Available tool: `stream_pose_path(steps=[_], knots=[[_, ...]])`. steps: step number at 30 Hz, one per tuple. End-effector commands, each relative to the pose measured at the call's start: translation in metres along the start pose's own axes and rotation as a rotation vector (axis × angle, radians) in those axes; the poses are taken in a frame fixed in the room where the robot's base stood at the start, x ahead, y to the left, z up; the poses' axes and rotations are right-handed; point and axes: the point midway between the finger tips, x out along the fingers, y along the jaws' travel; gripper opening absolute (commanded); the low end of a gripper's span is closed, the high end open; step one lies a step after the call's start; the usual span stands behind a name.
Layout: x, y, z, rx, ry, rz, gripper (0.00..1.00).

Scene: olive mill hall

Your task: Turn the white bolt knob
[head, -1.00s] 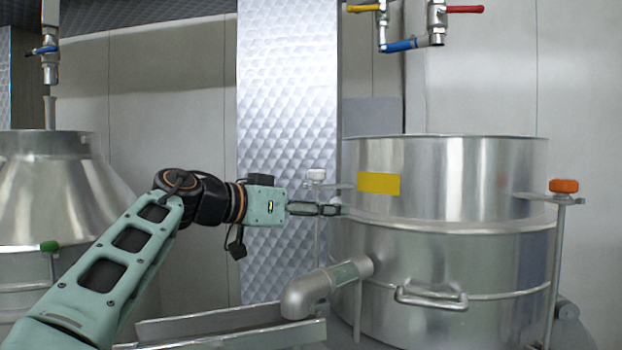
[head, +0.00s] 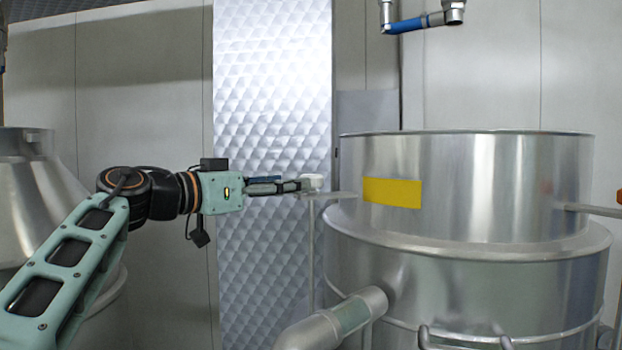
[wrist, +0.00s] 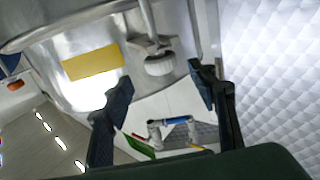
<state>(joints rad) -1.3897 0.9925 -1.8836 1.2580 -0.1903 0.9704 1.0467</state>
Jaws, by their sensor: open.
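The white bolt knob (head: 314,181) tops a thin upright rod at the left side of the large steel tank (head: 460,185) in the head view. My gripper (head: 304,186) is level with the knob, and its fingertips reach the knob's left side. In the wrist view the white ribbed knob (wrist: 160,65) shows ahead of and between the spread fingers (wrist: 165,90), slightly beyond their tips. The gripper is open and holds nothing. Whether a finger touches the knob cannot be told.
A yellow label (head: 392,192) is on the tank wall right of the knob. A pipe elbow (head: 335,318) sticks out below. An orange knob (head: 619,197) is at the right edge. A blue-handled valve (head: 420,22) hangs above. A quilted metal panel (head: 270,110) stands behind my gripper.

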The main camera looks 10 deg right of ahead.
Motion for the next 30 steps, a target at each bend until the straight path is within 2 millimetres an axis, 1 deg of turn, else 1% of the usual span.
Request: stream_pose_path(steps=[1,6,9,12,17,24,30], knots=[[0.012,0.001,-0.003,0.000,-0.001,0.005,0.53],[0.044,0.001,-0.002,-0.001,-0.002,0.003,0.53],[0.059,0.000,-0.002,0.000,-0.002,0.002,0.53],[0.069,0.000,-0.001,0.000,-0.001,0.001,0.53],[0.076,0.000,0.000,0.000,-0.001,-0.001,0.53],[0.076,0.000,0.000,0.000,-0.001,-0.001,0.53],[0.076,0.000,0.000,0.000,-0.001,-0.001,0.31]])
